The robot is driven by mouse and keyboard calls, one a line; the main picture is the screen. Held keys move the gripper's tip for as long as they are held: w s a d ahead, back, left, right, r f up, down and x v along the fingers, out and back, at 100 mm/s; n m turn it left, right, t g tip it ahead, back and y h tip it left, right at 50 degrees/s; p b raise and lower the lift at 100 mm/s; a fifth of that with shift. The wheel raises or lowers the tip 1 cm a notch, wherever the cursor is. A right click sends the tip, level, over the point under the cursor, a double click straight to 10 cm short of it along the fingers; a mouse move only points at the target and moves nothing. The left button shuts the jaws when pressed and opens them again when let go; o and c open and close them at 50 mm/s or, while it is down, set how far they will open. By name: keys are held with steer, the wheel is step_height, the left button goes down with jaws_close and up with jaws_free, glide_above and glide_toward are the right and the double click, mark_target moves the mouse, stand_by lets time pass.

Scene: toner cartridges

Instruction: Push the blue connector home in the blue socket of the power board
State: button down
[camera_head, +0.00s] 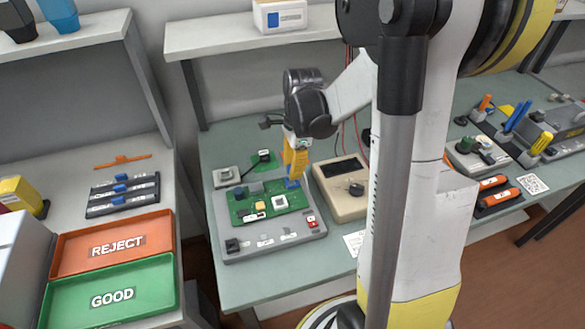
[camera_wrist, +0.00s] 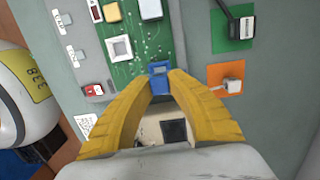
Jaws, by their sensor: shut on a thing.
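The green power board (camera_head: 240,212) lies on a grey fixture (camera_head: 262,250) on the bench; the board also shows in the wrist view (camera_wrist: 122,22). My gripper (camera_head: 292,178) points down at the board's right edge, its yellow fingers shut on the blue connector (camera_head: 292,184). In the wrist view my gripper (camera_wrist: 160,78) has its fingertips on either side of the blue connector (camera_wrist: 160,69), which is at the board's edge. The blue socket cannot be told apart from the connector, so how deep the connector sits cannot be seen.
A beige box (camera_head: 340,188) with a dark window and knob stands close right of the board. A black connector (camera_wrist: 246,27) on a green pad and a white one (camera_wrist: 232,85) on an orange pad lie nearby. Reject (camera_head: 70,255) and good (camera_head: 60,300) trays are at left.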

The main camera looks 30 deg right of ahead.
steer(key=shift+f, duration=0.2)
steer(key=shift+f+b, duration=0.6)
steer(key=shift+b, duration=0.05)
steer(key=shift+f+b, duration=0.75)
steer(key=shift+f, duration=0.1)
stand_by(0.9)
steer(key=c, duration=1.3)
jaws_free()
steer(key=r, duration=0.8)
steer(key=d+r, duration=0.1)
steer(key=r, duration=0.3)
steer(key=shift+s, duration=0.15)
